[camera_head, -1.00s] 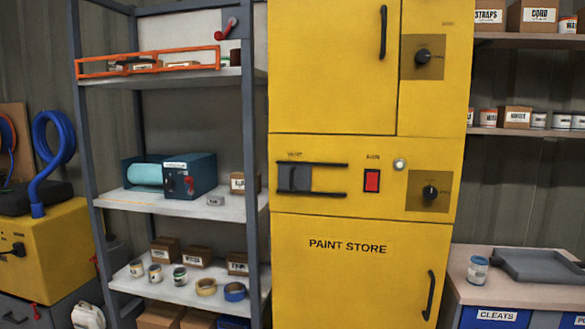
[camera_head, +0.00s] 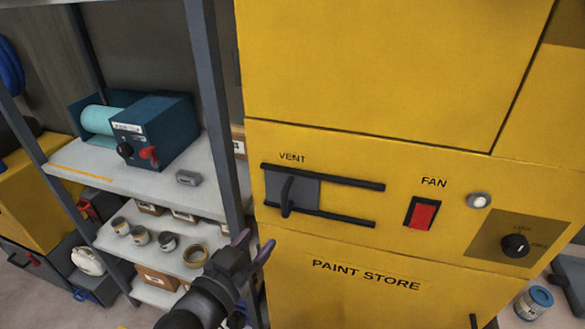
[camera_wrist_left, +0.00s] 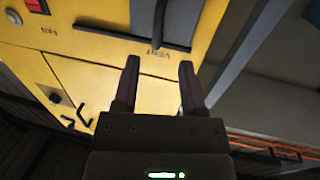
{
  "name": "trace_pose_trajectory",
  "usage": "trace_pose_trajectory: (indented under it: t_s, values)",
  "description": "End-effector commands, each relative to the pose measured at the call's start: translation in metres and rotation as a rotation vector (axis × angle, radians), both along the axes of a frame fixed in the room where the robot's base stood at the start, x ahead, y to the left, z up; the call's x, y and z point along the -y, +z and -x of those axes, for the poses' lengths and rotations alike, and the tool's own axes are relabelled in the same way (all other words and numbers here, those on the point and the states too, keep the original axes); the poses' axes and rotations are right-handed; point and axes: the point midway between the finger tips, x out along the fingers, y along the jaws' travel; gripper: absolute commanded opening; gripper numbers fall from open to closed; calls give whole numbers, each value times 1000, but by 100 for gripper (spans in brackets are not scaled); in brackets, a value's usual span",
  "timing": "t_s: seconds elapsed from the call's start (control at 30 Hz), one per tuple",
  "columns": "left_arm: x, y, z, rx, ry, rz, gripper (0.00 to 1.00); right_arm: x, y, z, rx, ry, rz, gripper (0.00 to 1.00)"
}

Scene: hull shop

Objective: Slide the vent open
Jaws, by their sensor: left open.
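The vent on the yellow paint store cabinet is a grey sliding plate (camera_head: 305,193) between two black rails, with a black upright handle (camera_head: 287,196). The plate sits at the left end of the rails, below the VENT label. My left gripper (camera_head: 252,244) is open and empty, below and left of the handle and apart from it. In the left wrist view, its fingers (camera_wrist_left: 159,66) are spread, with the upside-down VENT label and the handle (camera_wrist_left: 159,22) beyond them. My right gripper is not in view.
Right of the rails are a red FAN switch (camera_head: 422,213), a pale round lamp (camera_head: 479,200) and a black knob (camera_head: 515,245). A grey shelf post (camera_head: 213,110) stands close left of the cabinet. The shelves hold a blue machine (camera_head: 155,130) and several tins.

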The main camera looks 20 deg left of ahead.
Motion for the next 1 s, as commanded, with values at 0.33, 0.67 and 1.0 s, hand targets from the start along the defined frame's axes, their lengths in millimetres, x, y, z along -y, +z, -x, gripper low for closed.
trace_pose_trajectory:
  t_s: [0.33, 0.67, 1.0]
  values:
    - [14, 12, -53, 26, -7, 6, 53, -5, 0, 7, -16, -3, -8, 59]
    - [24, 11, -95, 22, -7, 5, 53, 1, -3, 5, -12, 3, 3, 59]
    - [24, 11, -96, 21, -7, 5, 34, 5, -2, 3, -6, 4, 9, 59]
